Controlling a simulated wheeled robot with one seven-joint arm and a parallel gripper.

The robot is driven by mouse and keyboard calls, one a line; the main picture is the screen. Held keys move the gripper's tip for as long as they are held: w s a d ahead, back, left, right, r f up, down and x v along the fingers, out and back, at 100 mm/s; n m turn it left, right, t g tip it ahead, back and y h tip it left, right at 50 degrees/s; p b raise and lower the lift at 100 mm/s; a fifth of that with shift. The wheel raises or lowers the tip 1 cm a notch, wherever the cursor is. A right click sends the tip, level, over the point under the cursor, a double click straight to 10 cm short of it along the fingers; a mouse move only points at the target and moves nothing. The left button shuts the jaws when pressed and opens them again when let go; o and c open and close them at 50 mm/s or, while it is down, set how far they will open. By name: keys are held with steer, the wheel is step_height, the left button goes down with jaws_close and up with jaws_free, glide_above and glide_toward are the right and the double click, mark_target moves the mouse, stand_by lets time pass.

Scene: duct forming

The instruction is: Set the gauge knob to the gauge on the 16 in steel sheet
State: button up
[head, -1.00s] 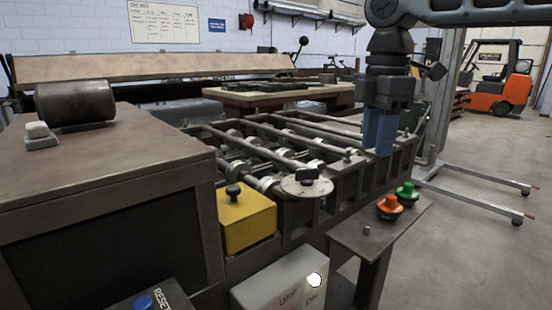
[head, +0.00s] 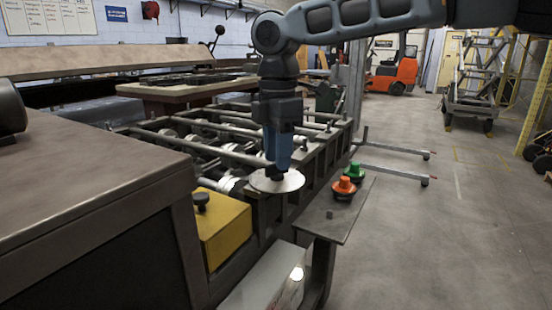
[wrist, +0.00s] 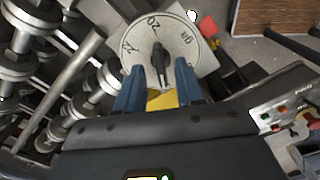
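The gauge knob (wrist: 160,62) is a black pointer knob on a round pale dial (wrist: 137,52). In the wrist view the dial shows "20" near the top, another number at the left and "ga" at the right. The dial also shows in the head view (head: 284,184), where the gripper hides the knob. My gripper (wrist: 165,70) has its blue fingers apart, on either side of the knob's near end in the picture. In the head view my gripper (head: 277,166) points down at the dial. Contact with the knob cannot be told. I cannot identify the 16 in steel sheet.
A yellow box (head: 225,228) with a black knob sits left of the dial. Orange (head: 344,186) and green (head: 354,171) buttons stand to the right. Rollers and bars (head: 190,140) lie behind. A whiteboard (head: 55,16) has unreadable small writing. Open floor is at the right.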

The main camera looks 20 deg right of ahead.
steer(key=shift+f, duration=0.75)
steer(key=shift+c, duration=0.5)
jaws_close()
